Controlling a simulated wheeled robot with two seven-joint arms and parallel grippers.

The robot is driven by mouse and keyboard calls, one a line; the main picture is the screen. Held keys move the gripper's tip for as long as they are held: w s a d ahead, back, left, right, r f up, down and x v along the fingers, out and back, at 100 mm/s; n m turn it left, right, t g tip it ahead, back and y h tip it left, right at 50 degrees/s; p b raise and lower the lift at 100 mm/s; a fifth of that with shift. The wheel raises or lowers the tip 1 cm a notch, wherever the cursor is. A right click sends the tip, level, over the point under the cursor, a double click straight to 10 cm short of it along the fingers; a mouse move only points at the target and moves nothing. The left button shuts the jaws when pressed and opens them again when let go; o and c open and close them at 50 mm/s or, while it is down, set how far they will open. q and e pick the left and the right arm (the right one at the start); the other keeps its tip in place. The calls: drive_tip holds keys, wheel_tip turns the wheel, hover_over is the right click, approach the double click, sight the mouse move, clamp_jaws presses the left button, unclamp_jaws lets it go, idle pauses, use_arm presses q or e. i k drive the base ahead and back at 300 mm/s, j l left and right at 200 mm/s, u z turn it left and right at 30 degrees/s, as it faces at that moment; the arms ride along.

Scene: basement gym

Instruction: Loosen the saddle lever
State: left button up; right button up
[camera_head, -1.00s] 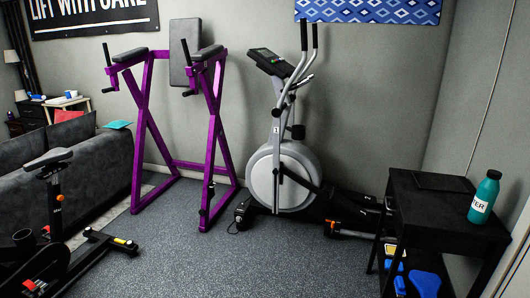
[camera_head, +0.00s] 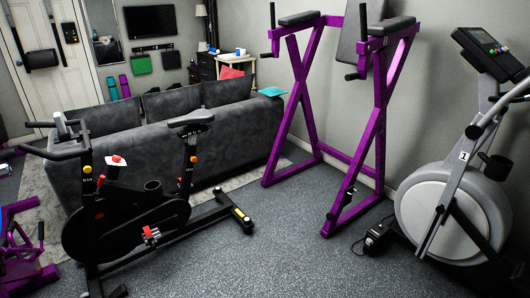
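A black exercise bike (camera_head: 125,222) stands on the floor at the left, in front of a dark grey sofa. Its saddle (camera_head: 191,118) sits on top of an upright black post (camera_head: 189,150). A small orange knob (camera_head: 194,160) shows on this post below the saddle; I cannot tell whether it is tight or loose. A red-and-white knob (camera_head: 117,161) shows farther forward on the bike, towards its handlebar (camera_head: 58,152). Neither of my grippers is in view.
A grey sofa (camera_head: 220,149) stands close behind the bike. A purple dip station (camera_head: 375,130) and a grey elliptical trainer (camera_head: 455,210) stand to the right. Purple equipment (camera_head: 22,250) is at the lower left. Floor (camera_head: 270,262) is clear right of the bike.

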sight(187, 147)
drive_tip(key=i+l+u, duration=0.15)
drive_tip(key=i+u, duration=0.25)
drive_tip(key=i+l+u, duration=0.2)
drive_tip(key=u, duration=0.2)
drive_tip(key=i+j+z, duration=0.15)
drive_tip(key=i, duration=0.35)
drive_tip(key=i+j+z, duration=0.15)
drive_tip(key=i, duration=0.4)
drive_tip(key=i+j+z, duration=0.2)
drive_tip(key=i, duration=0.3)
drive_tip(key=i+j+z, duration=0.15)
drive_tip(key=i+j, duration=0.15)
drive_tip(key=i, duration=0.2)
